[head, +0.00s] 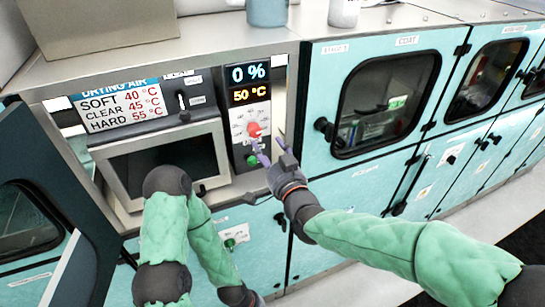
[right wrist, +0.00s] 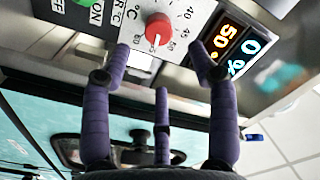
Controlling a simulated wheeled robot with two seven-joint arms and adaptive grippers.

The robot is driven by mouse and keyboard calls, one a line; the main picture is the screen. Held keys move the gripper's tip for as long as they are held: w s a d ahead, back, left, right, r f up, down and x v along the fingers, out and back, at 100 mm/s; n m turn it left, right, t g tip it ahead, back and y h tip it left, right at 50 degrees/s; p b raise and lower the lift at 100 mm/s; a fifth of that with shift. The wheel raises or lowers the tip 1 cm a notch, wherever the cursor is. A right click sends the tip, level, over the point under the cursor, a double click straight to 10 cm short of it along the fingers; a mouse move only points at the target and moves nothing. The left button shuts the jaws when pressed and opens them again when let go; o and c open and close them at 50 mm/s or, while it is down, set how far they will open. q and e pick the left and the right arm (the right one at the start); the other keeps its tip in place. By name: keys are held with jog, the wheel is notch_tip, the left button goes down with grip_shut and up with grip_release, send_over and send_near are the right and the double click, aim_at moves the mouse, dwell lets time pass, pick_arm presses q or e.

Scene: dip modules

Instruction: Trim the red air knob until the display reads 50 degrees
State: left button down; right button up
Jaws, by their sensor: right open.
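The red air knob (head: 254,129) is on the light panel below the display, and it also shows in the right wrist view (right wrist: 158,28). In the wrist view the fingertips (right wrist: 162,68) stand apart around the knob's near side, with no clear contact. My left arm is in the lower left; its gripper is not visible.
A drying air sign (head: 118,105) lists SOFT 40, CLEAR 45 and HARD 55 °C. A green button (head: 252,160) lies below the knob. Teal cabinets with windowed doors (head: 385,103) extend right. An open door stands left.

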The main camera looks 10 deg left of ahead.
jog(key=shift+v, duration=1.25)
jog(key=s+d+f+g+h+b, duration=0.15)
jog(key=d+f, duration=0.25)
jog(key=f, duration=0.8)
jog(key=d+f+m+g+h, duration=0.1)
jog(key=d+f+g+h, duration=0.3)
jog(key=f, duration=0.7)
jog(key=d+f+g, duration=0.2)
jog(key=d+f, duration=0.3)
jog(key=f, duration=0.7)
jog(key=s+d+f+g, duration=0.3)
jog(key=s+f, duration=0.6)
jog(key=s, duration=0.1)
jog(key=s+d+f+m+g+b, duration=0.1)
jog(key=s+d+f+g, duration=0.3)
jog(key=s+f, duration=0.6)
jog(key=shift+s+d+b, duration=0.3)
jog(key=shift+f+h, duration=0.15)
jog(key=shift+h, duration=0.1)
dwell(0.5)
